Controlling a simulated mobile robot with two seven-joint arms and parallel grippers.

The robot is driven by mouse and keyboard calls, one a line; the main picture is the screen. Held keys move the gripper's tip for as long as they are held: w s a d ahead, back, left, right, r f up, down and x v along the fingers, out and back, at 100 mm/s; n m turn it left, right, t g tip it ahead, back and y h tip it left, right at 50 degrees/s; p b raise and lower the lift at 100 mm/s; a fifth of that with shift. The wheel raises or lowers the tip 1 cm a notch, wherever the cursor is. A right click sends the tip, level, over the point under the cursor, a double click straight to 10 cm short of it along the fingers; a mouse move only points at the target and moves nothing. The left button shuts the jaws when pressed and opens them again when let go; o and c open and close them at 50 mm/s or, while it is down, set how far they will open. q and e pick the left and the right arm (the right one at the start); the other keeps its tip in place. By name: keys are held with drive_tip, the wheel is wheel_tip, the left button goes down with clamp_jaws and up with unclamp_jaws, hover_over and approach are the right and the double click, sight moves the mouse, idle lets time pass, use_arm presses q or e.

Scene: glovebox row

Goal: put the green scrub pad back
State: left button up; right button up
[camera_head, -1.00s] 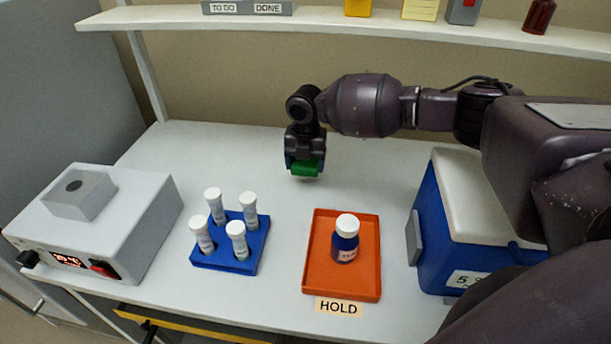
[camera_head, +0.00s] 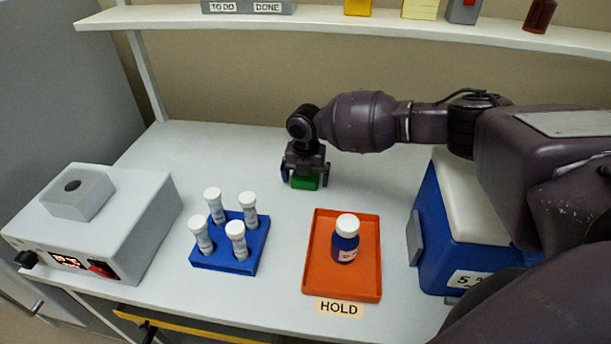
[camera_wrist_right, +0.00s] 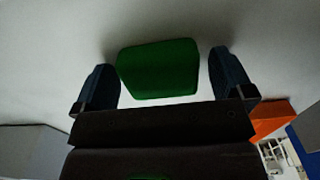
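The green scrub pad (camera_head: 305,182) lies on the white bench top toward the back, behind the orange tray. My right gripper (camera_head: 306,178) is right over it, pointing down, with one finger on each side. In the right wrist view the green pad (camera_wrist_right: 160,70) sits between the two spread fingers of the right gripper (camera_wrist_right: 165,82). A gap shows at the right finger, and the left finger is close to the pad's edge. My left gripper is not in view.
An orange tray (camera_head: 316,280) marked HOLD bears a blue bottle (camera_head: 345,245). A blue rack (camera_head: 228,262) holds several white-capped tubes. A grey device (camera_head: 130,235) stands left and a blue cooler box (camera_head: 455,225) right. A shelf (camera_head: 330,22) runs above; the bench's back left is clear.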

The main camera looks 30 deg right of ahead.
wheel_tip(320, 180, up, 12)
drive_tip(key=shift+r+p, duration=0.2)
drive_tip(key=shift+p, duration=0.15)
idle(0.4)
idle(0.5)
